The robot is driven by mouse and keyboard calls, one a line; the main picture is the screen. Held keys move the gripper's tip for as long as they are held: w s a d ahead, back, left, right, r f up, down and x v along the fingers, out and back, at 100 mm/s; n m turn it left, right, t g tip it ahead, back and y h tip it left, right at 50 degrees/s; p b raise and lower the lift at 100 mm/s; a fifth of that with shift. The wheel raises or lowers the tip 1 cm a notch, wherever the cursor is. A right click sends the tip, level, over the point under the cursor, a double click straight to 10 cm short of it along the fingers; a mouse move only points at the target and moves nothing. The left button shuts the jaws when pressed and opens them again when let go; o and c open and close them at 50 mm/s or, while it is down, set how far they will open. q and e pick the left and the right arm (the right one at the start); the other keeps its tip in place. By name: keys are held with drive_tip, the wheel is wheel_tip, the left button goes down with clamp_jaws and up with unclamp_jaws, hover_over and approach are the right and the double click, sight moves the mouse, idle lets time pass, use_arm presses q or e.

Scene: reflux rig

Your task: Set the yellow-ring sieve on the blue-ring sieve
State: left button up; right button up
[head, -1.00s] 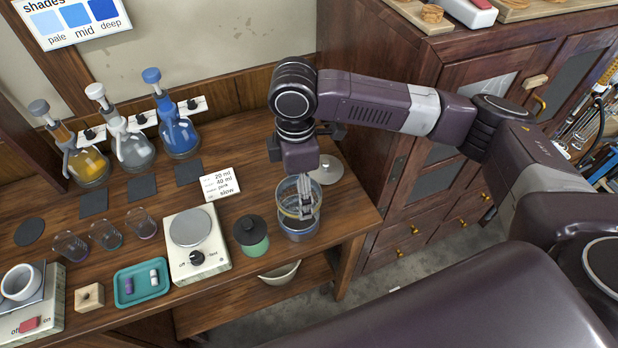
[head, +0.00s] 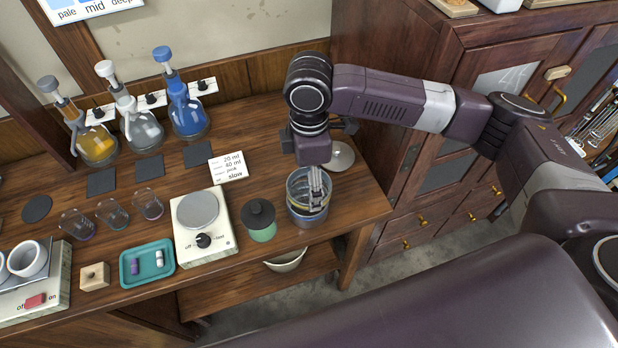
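My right gripper (head: 316,188) reaches down over the sieves near the bench's right end. Its pale fingers are close together at the near wall of the yellow-ring sieve (head: 316,209), and it looks shut on that wall. Only a little yellow shows beside the fingertips. The blue-ring sieve (head: 299,217) is the blue-grey cylinder below, upright on the bench. The two look lined up one over the other; whether the upper is fully seated cannot be told from this angle. My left gripper is not in view.
A dark-lidded green jar (head: 260,222) stands just left of the sieves, and a pale round lid (head: 340,156) lies behind them. A hotplate (head: 207,238), teal tray (head: 147,272) and several flasks are farther left. The bench's right edge is close.

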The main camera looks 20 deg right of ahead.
drive_tip(key=shift+f, duration=0.35)
drive_tip(key=shift+w+a+f, duration=0.1)
drive_tip(key=shift+f, duration=0.15)
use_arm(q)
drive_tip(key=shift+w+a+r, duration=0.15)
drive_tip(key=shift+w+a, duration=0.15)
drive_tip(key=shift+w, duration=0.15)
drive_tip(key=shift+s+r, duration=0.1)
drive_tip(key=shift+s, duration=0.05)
use_arm(e)
drive_tip(key=shift+p, duration=0.4)
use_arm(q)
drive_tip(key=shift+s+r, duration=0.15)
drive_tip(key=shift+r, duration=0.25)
use_arm(e)
drive_tip(key=shift+f, duration=0.15)
use_arm(q)
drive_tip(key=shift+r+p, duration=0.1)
drive_tip(key=shift+p, duration=0.25)
